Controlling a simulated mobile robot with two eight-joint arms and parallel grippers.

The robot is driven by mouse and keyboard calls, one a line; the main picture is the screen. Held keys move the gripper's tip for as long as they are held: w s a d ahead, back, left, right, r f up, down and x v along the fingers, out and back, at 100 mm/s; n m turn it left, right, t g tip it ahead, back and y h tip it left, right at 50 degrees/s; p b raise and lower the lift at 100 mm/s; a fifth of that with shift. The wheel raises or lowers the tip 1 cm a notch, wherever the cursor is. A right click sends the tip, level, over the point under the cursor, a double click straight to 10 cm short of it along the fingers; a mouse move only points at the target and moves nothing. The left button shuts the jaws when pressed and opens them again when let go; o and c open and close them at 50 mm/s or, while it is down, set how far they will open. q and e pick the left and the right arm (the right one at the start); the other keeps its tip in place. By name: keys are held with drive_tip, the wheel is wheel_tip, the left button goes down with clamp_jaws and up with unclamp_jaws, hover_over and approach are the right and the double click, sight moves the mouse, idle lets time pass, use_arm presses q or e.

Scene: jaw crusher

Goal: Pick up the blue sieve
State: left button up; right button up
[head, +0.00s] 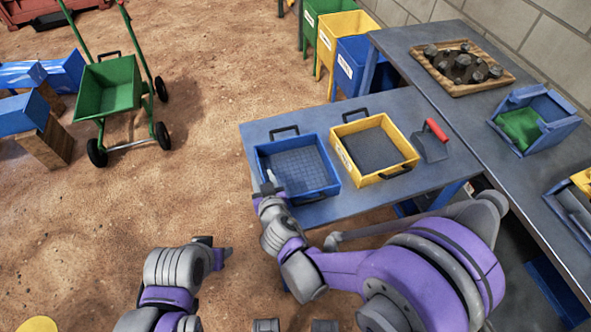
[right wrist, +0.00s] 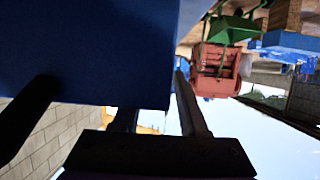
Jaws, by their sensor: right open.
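The blue sieve (head: 318,190), a square frame with a grey mesh floor and dark handles at back and front, sits on the grey table. My right gripper (head: 270,184) is at its left front corner, with a finger overlapping the left wall. In the right wrist view the gripper (right wrist: 158,112) is open, its fingers at the lower edge of a large blue surface, likely the sieve (right wrist: 90,50). I cannot tell whether they touch it. My left gripper (head: 215,250) is low over the ground, away from the table; its jaws are unclear.
A yellow sieve (head: 408,160) stands close right of the blue one, with a red-handled scoop (head: 432,142) beyond. A wooden tray of rocks (head: 487,85) and a blue jaw crusher box (head: 560,122) are on the right table. A green cart (head: 108,88) stands on open ground.

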drive_tip(key=shift+x, duration=1.05)
clamp_jaws()
idle(0.6)
